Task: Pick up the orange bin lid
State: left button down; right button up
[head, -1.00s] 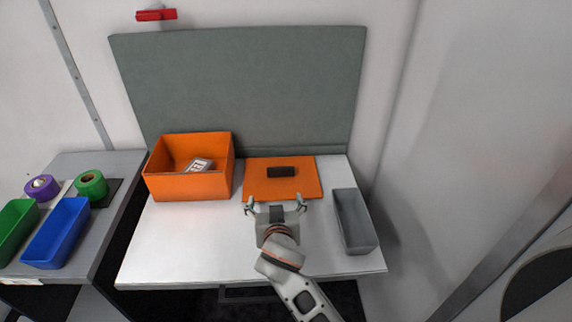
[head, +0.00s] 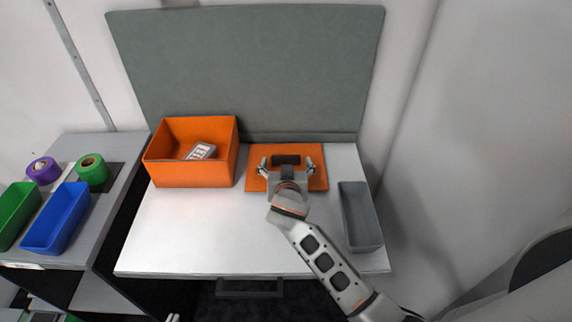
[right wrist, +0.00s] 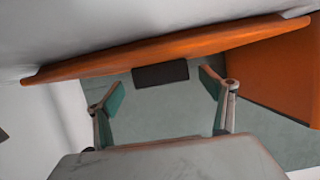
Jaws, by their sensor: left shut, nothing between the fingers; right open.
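The orange bin lid (head: 318,181) lies flat on the white table, right of the orange bin, with a dark bar handle (head: 286,159) on top. My right gripper (head: 287,162) is open over the lid, its fingers spread to either side of the handle. In the right wrist view the lid (right wrist: 200,43) and handle (right wrist: 160,74) appear upside down. The handle is ahead of and between the open fingertips (right wrist: 161,90), with gaps on both sides. My left gripper (head: 172,318) is shut and empty at the bottom edge, mostly out of frame.
The open orange bin (head: 195,175) holds a small labelled box (head: 201,151). A grey bin (head: 360,220) stands at the table's right. A green-grey panel (head: 245,70) rises behind. A side table at left has blue (head: 58,220) and green bins and tape rolls. The table's front left is clear.

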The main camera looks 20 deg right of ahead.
jog(key=shift+w+d+f, duration=0.1)
jog(key=shift+w+f, duration=0.2)
jog(key=shift+w, duration=0.35)
jog(key=c, duration=1.3)
jog(key=shift+o, duration=0.2)
jog(key=shift+r, duration=0.1)
